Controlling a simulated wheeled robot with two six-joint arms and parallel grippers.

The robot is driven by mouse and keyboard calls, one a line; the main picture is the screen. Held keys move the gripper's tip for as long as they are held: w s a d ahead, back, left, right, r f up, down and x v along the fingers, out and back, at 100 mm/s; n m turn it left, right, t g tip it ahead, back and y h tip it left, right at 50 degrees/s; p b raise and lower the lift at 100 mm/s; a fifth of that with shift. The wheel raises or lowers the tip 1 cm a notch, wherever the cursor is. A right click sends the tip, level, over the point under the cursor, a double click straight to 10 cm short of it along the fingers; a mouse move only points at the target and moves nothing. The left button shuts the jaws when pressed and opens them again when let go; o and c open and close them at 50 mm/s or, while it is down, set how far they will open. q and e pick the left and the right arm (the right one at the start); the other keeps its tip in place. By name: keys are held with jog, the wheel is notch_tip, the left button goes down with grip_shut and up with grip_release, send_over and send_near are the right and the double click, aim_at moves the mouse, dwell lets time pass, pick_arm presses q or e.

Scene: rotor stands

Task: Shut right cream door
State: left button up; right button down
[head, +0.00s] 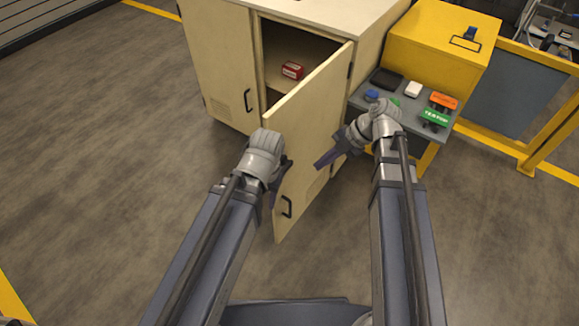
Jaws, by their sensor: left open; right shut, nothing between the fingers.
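The right cream door (313,119) stands swung open from the cream cabinet (331,15), hinged on the cabinet's right side, with its black handle (287,206) low near its free edge. My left gripper (280,185) is open at the door's free edge, just above the handle; whether it touches the door cannot be told. My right gripper (322,163) is shut and empty, in front of the door's face on its right side. The left cream door (221,62) is closed, with its own black handle (248,100).
A red box (292,70) sits on a shelf inside the open cabinet. To the right, a grey table (436,133) holds several small items beside a yellow cabinet (424,45). A yellow rail (551,135) stands far right. The floor (110,150) at left is clear.

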jog(key=w+a+f+b, duration=0.2)
jog(key=a+f+b, duration=0.5)
jog(key=a+f, duration=0.1)
jog(key=shift+a+b, duration=0.4)
jog(key=shift+a, duration=0.2)
jog(key=shift+w, duration=0.1)
